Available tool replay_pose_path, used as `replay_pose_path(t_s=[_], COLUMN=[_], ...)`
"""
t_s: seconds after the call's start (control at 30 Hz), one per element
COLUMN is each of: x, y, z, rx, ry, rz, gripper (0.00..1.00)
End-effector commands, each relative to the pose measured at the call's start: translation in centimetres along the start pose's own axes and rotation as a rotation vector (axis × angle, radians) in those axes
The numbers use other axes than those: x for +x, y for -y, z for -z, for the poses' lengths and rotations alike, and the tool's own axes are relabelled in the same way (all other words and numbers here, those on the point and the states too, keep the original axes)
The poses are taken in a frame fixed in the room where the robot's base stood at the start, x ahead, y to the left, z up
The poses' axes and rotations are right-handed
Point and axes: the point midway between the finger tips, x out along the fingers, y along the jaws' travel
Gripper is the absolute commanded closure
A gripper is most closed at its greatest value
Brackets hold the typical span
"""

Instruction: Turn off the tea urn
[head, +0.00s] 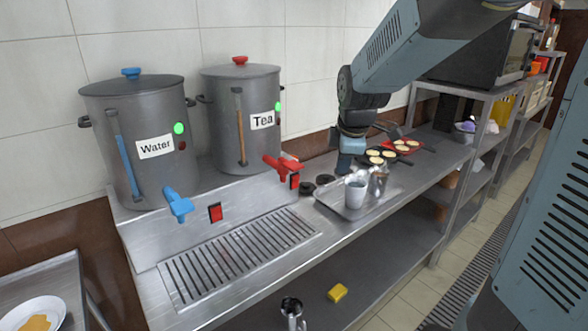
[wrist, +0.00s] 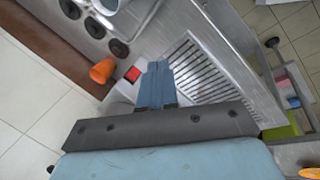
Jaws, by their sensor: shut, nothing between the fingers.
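The tea urn (head: 241,120) is a grey pot labelled "Tea" with a red lid knob, standing left of my gripper in the head view. A green light (head: 278,106) glows on its side. Its red tap (head: 280,163) sticks out in front, and it also shows in the wrist view (wrist: 103,71). A red switch (head: 294,180) sits on the steel panel by the tap; in the wrist view it (wrist: 132,74) lies just left of my fingers. My gripper (head: 345,170) is shut and empty, pointing down, right of the switch and apart from it in the head view.
A water urn (head: 140,145) with a blue tap (head: 177,205) and its own red switch (head: 215,212) stands at left. A drip grate (head: 240,256) lies in front. A tray (head: 342,206) with metal cups is near my gripper. Pans (head: 381,156) with food sit behind.

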Motion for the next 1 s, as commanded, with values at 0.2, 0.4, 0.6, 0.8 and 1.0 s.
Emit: replay_pose_path(t_s=[0.2,0.4,0.6,0.8,1.0], x=[3.5,5.6,6.6,6.7,6.7], y=[-2.6,-4.5,-5.7,-5.9,-5.9], z=[1.9,3.5,4.5,4.7,4.7], rx=[-0.283,-0.501,-0.627,-0.66,-0.66], ry=[-0.084,-0.164,-0.211,-0.223,-0.223], rz=[0.014,-0.008,-0.036,-0.044,-0.044], gripper=[1.0,1.0,1.0,1.0,1.0])
